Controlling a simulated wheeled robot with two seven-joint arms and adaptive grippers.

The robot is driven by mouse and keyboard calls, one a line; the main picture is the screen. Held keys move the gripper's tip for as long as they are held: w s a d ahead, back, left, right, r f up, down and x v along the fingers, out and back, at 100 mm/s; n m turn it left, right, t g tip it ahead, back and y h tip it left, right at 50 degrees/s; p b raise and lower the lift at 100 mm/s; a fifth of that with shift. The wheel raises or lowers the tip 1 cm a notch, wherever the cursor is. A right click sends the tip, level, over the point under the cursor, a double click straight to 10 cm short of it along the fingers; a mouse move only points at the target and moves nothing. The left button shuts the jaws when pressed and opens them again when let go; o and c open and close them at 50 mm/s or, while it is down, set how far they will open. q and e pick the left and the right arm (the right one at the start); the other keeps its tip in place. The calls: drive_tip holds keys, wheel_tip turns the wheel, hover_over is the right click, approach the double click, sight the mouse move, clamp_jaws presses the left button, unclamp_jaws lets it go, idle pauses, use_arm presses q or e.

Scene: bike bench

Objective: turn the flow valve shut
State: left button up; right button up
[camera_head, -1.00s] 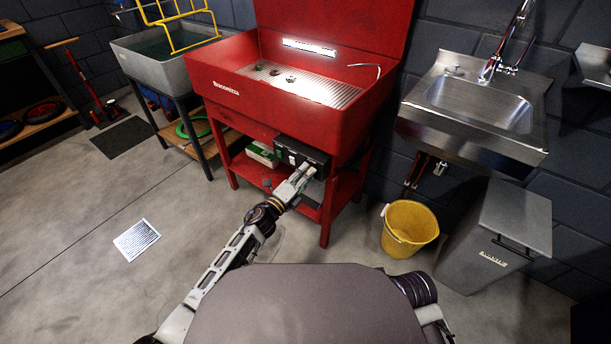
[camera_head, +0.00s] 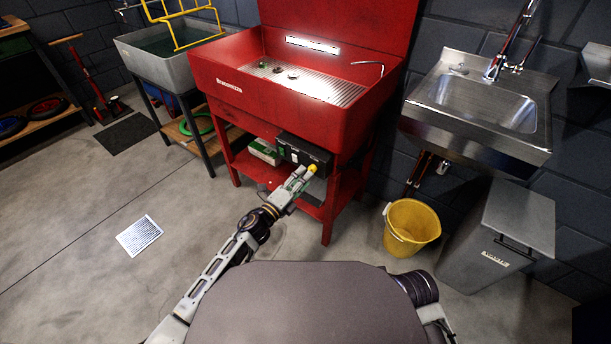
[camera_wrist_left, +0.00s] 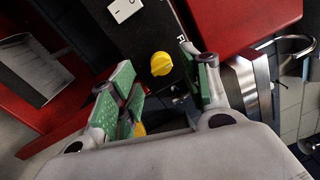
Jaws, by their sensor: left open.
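The flow valve shows as a yellow knob (camera_wrist_left: 161,63) on the face of a black control box (camera_wrist_left: 140,33) in the left wrist view. In the head view the yellow knob (camera_head: 312,168) shows at the lower right of the black box (camera_head: 303,150), under the red wash basin. My left gripper (camera_wrist_left: 158,84) is open, with green-padded fingers on either side of the knob's line and the knob just beyond the fingertips. No contact shows. In the head view my left gripper (camera_head: 303,178) is in front of the box, close to the knob. My right gripper is not in view.
The red parts washer (camera_head: 270,100) stands over the box, with a red lower shelf and legs around it. A yellow bucket (camera_head: 411,228), a grey bin (camera_head: 508,232) and a steel sink (camera_head: 478,104) are to the right. The floor at left is mostly clear.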

use_arm(q)
drive_tip(key=v, duration=0.8)
drive_tip(key=shift+s, duration=0.2)
drive_tip(key=shift+a, duration=0.15)
idle(0.5)
